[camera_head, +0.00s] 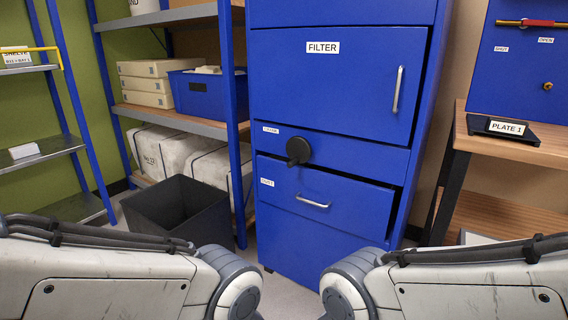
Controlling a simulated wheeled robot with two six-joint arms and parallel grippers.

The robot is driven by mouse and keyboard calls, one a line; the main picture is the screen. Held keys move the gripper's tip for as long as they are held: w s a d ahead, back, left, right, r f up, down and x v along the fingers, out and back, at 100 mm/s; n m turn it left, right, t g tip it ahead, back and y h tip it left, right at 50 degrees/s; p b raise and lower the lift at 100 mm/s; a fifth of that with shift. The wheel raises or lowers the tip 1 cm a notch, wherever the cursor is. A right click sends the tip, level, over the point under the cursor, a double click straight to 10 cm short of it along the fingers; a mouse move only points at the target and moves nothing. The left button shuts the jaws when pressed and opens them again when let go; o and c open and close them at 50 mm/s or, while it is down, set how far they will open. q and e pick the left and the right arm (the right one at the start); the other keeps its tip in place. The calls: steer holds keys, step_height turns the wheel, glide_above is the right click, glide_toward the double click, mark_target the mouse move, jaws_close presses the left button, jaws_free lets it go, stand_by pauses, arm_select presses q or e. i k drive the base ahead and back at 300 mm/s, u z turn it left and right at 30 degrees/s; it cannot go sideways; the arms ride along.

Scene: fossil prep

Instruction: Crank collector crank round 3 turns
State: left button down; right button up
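The collector is a tall blue cabinet (330,160) in the middle of the head view. Its black crank (299,150) sits on the band between the filter door (340,85) and a lower drawer (320,200). The crank has a round disc and a dark knob standing out at its lower left. A small white label (271,130) is beside it, too small to read surely. My two arms come in low at the left and right, well short of the cabinet. Neither gripper is in the view, and nothing is seen touching the crank.
A black open bin (183,208) stands on the floor left of the cabinet. Behind it, a shelf holds boxes (146,83), a blue crate (206,93) and wrapped blocks (160,150). The drawer stands slightly open.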

mark_target(298, 148)
steer(key=k, duration=0.3)
steer(key=u, duration=1.4)
steer(key=i, duration=1)
steer(key=z, duration=1.85)
